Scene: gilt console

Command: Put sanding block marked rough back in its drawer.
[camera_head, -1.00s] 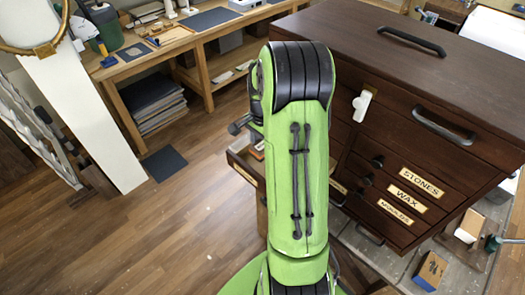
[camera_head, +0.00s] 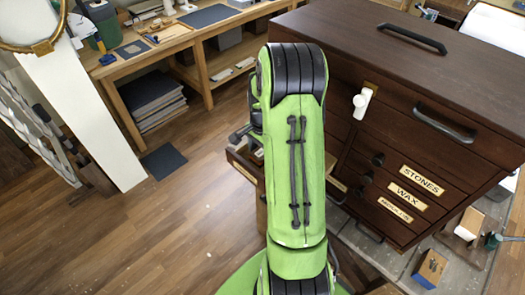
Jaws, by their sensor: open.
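The dark wooden chest (camera_head: 440,140) has closed drawers labelled STONES (camera_head: 422,180), WAX (camera_head: 408,197) and a lower one I cannot read clearly. A drawer (camera_head: 243,166) stands pulled out at the chest's left side, partly behind my green arm. Something pale shows inside it, too hidden to identify. A small tan and blue block (camera_head: 430,268) with a dark mark sits on the grey surface at lower right. I cannot read the word rough on it or tell if it is the sanding block. My gripper is hidden behind my arm.
A white hanger-like piece (camera_head: 362,103) is on the chest's upper front. Another pale block (camera_head: 469,224) sits at right. A wooden workbench (camera_head: 205,42) stands at the back. The wooden floor (camera_head: 190,225) at left is largely clear.

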